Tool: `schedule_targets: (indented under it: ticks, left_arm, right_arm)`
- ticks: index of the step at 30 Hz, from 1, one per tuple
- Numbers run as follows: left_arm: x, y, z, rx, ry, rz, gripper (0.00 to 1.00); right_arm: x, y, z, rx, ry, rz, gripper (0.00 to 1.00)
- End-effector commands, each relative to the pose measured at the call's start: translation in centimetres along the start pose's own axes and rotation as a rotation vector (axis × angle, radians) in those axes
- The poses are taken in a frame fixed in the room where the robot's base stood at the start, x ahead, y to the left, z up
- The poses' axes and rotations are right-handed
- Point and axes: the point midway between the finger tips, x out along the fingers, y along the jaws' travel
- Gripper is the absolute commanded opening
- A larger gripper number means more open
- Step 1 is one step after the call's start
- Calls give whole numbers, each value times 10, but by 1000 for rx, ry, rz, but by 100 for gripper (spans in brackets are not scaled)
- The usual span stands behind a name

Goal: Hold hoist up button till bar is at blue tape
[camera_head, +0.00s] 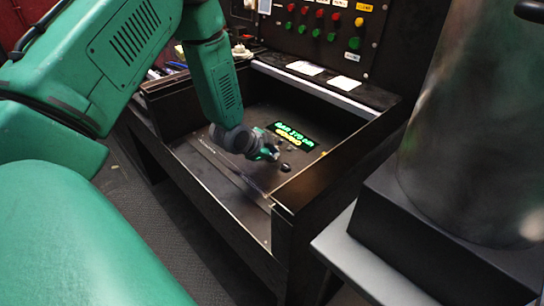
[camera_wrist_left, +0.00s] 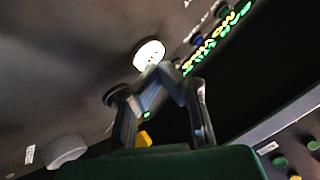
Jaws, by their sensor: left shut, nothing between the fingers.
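My left gripper (camera_head: 266,153) reaches down over the sloping dark panel (camera_head: 218,168) of the console. Its fingers are closed together with nothing between them. In the left wrist view the closed fingertips (camera_wrist_left: 160,76) are close to a round, white-lit button (camera_wrist_left: 149,54); I cannot tell whether they touch it. Its label is not readable, so I cannot tell if it is the hoist up button. A display (camera_head: 291,136) with green and yellow text lies just beyond the gripper. I cannot make out the bar or blue tape. My right gripper is not in view.
A dark raised frame (camera_head: 325,168) borders the panel. Behind stands an upright board with red and green buttons (camera_head: 318,31). White papers (camera_head: 305,68) lie on the ledge. A large grey cylinder (camera_head: 468,140) stands at right. A grey knob (camera_wrist_left: 62,151) shows in the wrist view.

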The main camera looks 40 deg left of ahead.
Motion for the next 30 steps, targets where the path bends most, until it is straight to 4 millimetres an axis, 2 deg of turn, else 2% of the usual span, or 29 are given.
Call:
schedule_targets:
  ticks: [14, 24, 30]
  left_arm:
    - [0, 0, 0, 0, -1, 1, 0]
    - [-11, -13, -2, 0, -1, 0, 0]
    - [-11, -14, -1, 1, -1, 0, 0]
  right_arm:
    - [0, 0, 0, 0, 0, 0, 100]
    - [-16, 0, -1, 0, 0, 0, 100]
    - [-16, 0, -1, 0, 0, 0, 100]
